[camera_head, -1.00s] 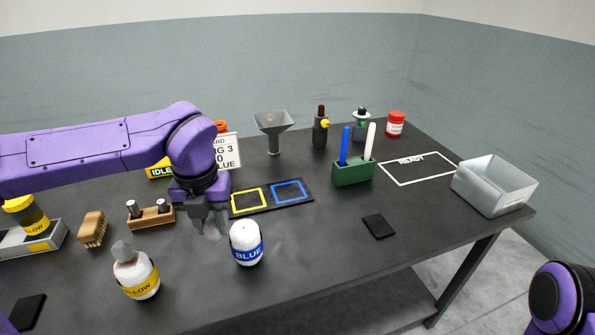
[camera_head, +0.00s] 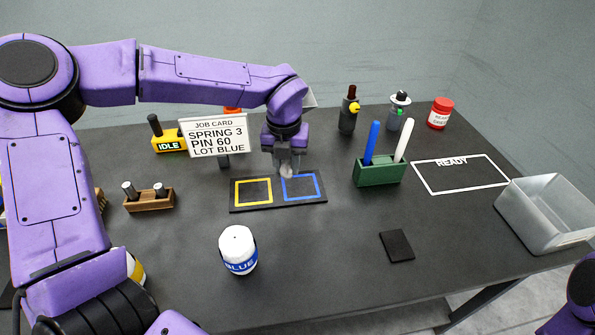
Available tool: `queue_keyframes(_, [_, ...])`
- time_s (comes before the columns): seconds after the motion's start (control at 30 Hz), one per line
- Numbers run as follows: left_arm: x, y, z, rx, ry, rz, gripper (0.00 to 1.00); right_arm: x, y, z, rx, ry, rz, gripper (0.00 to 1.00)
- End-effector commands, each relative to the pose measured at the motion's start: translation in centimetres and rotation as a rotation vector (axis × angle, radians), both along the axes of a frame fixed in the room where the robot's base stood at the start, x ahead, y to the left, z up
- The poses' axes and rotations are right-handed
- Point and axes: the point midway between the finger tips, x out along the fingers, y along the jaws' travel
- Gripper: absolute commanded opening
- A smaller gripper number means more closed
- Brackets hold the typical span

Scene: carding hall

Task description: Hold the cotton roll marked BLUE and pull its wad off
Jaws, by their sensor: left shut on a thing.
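The cotton roll marked BLUE (camera_head: 238,250) stands upright near the front of the table, white with a blue band. No tuft shows on its top. My left gripper (camera_head: 287,168) is shut on a small whitish wad (camera_head: 287,172), at the back of the blue-outlined square on the black pad (camera_head: 278,205). I cannot tell whether the wad touches the pad. The yellow-banded roll (camera_head: 136,268) is mostly hidden behind my left arm. My right gripper is out of view.
A job card (camera_head: 218,136) reading LOT BLUE stands behind the pad. A green holder (camera_head: 379,172) with a blue and a white stick stands to the right. The table between the blue roll and the black square (camera_head: 397,246) is free.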

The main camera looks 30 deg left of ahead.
Motion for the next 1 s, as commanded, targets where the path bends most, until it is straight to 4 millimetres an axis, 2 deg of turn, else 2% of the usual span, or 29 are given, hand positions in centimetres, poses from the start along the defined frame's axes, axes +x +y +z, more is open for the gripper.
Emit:
queue_keyframes(0.1, [2.5,-0.4,-2.6,0.004,0.014,0.000,0.00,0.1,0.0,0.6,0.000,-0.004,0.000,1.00])
queue_keyframes(0.3, [4.3,-0.6,-4.7,0.004,0.016,0.003,0.00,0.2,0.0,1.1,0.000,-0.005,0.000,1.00])
queue_keyframes(0.5, [4.4,-0.7,-7.6,0.003,0.014,0.000,0.00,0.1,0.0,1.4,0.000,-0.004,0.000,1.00])
queue_keyframes(0.77, [4.5,-0.6,-8.0,0.002,0.016,0.001,0.00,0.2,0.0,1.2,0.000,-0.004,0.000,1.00])
queue_keyframes(0.8, [4.5,-0.6,-8.0,0.002,0.016,0.002,0.39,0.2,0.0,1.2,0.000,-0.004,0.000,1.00])
queue_keyframes(0.87, [4.5,-0.6,-7.9,0.003,0.016,0.003,0.58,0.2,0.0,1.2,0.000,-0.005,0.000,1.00])
queue_keyframes(1.0, [4.5,-0.6,-7.9,0.003,0.016,0.003,0.58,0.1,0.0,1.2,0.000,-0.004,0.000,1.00])
